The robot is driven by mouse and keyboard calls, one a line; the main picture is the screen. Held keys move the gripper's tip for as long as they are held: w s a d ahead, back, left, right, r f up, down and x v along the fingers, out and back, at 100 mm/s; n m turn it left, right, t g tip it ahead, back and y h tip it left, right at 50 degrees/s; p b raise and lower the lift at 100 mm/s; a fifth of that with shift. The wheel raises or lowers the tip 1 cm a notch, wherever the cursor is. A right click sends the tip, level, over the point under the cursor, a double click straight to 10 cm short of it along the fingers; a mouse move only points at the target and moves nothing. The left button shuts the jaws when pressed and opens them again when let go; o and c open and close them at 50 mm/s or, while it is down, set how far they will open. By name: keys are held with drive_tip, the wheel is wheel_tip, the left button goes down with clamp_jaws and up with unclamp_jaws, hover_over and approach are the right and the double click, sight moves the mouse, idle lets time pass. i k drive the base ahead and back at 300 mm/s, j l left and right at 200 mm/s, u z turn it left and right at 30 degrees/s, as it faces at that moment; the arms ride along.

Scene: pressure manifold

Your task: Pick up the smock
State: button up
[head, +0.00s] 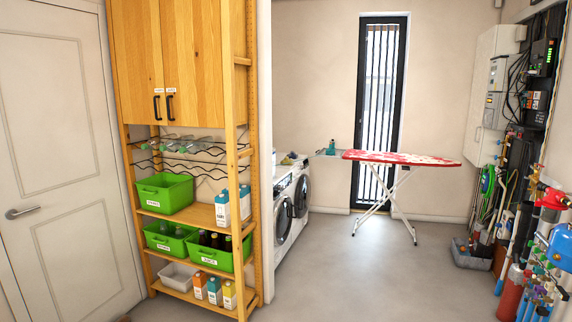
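I cannot make out a smock for certain in the head view. The ironing board (400,158) stands unfolded near the back wall, with a red and white patterned top; I cannot tell whether any cloth lies on it. Small items (290,159), too small to identify, sit on top of the white washing machines (290,205). My gripper is not in view.
A wooden shelf unit (247,120) with green bins (165,194) and cartons stands at the left beside a white door (55,150). Pipes, hoses and a red cylinder (510,293) line the right wall. The grey floor (385,275) between is clear.

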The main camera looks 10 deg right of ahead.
sight(287, 160)
drive_tip(key=i+l+z, duration=0.4)
drive_tip(key=i+z, duration=0.4)
drive_tip(key=i, duration=0.2)
drive_tip(key=i+z, duration=0.4)
drive_tip(key=i, duration=1.8)
drive_tip(key=i+j+u, duration=0.2)
drive_tip(key=i, duration=0.3)
drive_tip(key=i+l+u, duration=0.1)
drive_tip(key=i+u, duration=0.15)
drive_tip(key=i, duration=0.25)
drive_tip(key=i+l+u, duration=0.2)
drive_tip(key=i, duration=0.3)
drive_tip(key=i+l+u, duration=0.1)
drive_tip(key=i+u, duration=0.15)
drive_tip(key=i, duration=0.25)
drive_tip(key=i+l+u, duration=0.2)
drive_tip(key=i, duration=0.25)
drive_tip(key=i+u, duration=0.4)
drive_tip(key=i+l+u, duration=0.15)
drive_tip(key=i+u, duration=0.3)
drive_tip(key=i+l+u, duration=0.2)
drive_tip(key=u, duration=0.2)
drive_tip(key=i+l+u, duration=0.55)
drive_tip(key=l+u, duration=0.3)
drive_tip(key=i+l+u, duration=0.2)
drive_tip(key=l+u, duration=0.15)
drive_tip(key=l, duration=0.2)
drive_tip(key=i, duration=0.05)
